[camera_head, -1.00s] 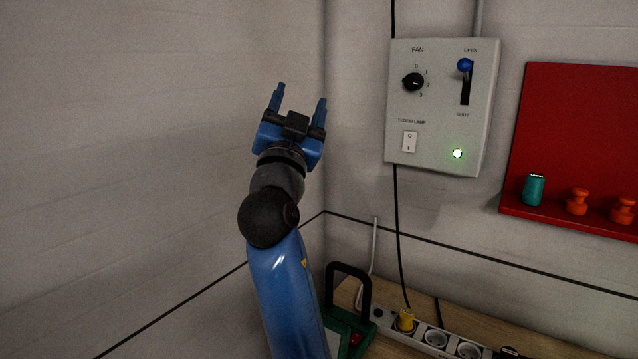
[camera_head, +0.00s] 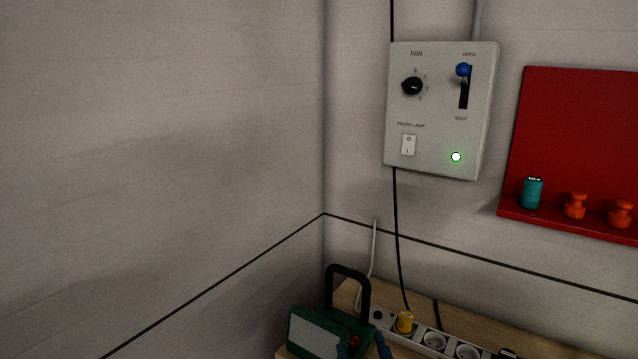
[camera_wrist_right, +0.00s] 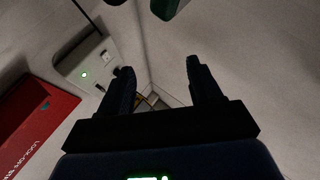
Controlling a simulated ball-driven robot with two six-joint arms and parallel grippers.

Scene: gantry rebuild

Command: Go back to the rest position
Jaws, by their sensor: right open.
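My right gripper (camera_head: 363,348) shows only by its blue fingertips at the bottom edge of the head view, in front of the green lamp. In the right wrist view its two dark fingers (camera_wrist_right: 160,85) stand apart with nothing between them, so it is open and empty. The rest of my right arm is out of the head view. My left gripper is not in view.
A green lamp (camera_head: 318,334) with a black handle stands on the wooden table (camera_head: 545,343). Beside it lies a power strip (camera_head: 387,321) with a yellow plug (camera_head: 404,321). A grey control panel (camera_head: 437,105) and red board (camera_head: 580,130) hang on the wall.

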